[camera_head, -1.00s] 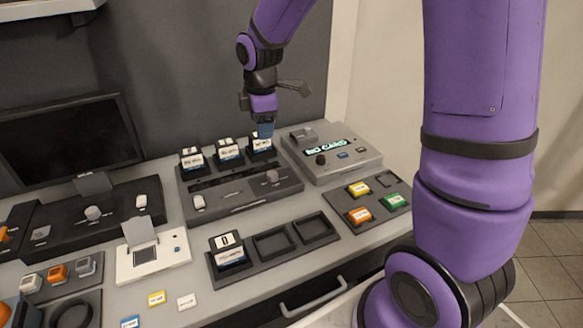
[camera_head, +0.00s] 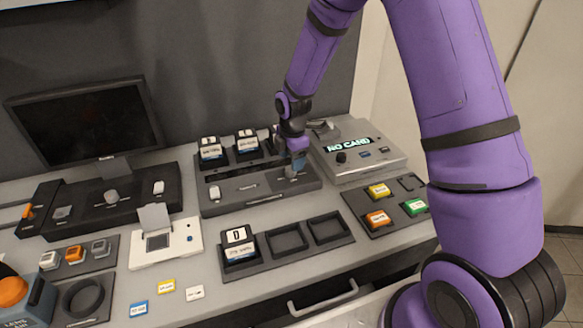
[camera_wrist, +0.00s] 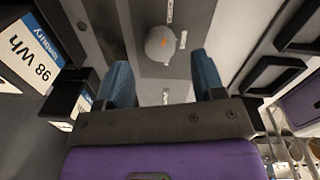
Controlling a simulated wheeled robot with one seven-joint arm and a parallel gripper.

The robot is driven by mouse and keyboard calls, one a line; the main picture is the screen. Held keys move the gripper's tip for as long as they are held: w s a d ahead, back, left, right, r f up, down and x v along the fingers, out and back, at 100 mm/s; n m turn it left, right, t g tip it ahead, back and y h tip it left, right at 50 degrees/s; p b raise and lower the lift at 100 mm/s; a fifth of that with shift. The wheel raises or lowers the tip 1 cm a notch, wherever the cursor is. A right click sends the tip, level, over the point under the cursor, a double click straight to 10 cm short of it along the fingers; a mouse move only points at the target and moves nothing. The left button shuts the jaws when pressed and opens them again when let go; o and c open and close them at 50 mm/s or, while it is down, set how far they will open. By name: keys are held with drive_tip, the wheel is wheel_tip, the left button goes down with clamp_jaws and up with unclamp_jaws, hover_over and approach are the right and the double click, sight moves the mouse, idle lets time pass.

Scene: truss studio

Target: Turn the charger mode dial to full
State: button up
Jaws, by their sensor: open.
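The charger (camera_head: 240,200) is a dark grey console with batteries in slots at its back. Its mode dial is a round grey knob with an orange mark, seen in the wrist view (camera_wrist: 160,45); the mark is on its right side. White labels sit around it, too small to read. In the head view my gripper (camera_head: 296,168) is over the charger's right end and largely hides the dial. In the wrist view my open gripper (camera_wrist: 164,75) has its two blue fingertips apart, with the dial between and just beyond them. I cannot tell whether they touch it.
A grey device (camera_head: 355,160) reading "NO CARD" stands right of the charger. A battery tray (camera_head: 288,260) with one battery lies in front. A large battery (camera_wrist: 30,50) is close to the left finger in the wrist view. A monitor (camera_head: 85,120) stands left.

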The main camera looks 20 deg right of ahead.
drive_tip(key=shift+w+f, duration=0.1)
drive_tip(key=shift+f, duration=1.9)
drive_tip(key=c, duration=0.9)
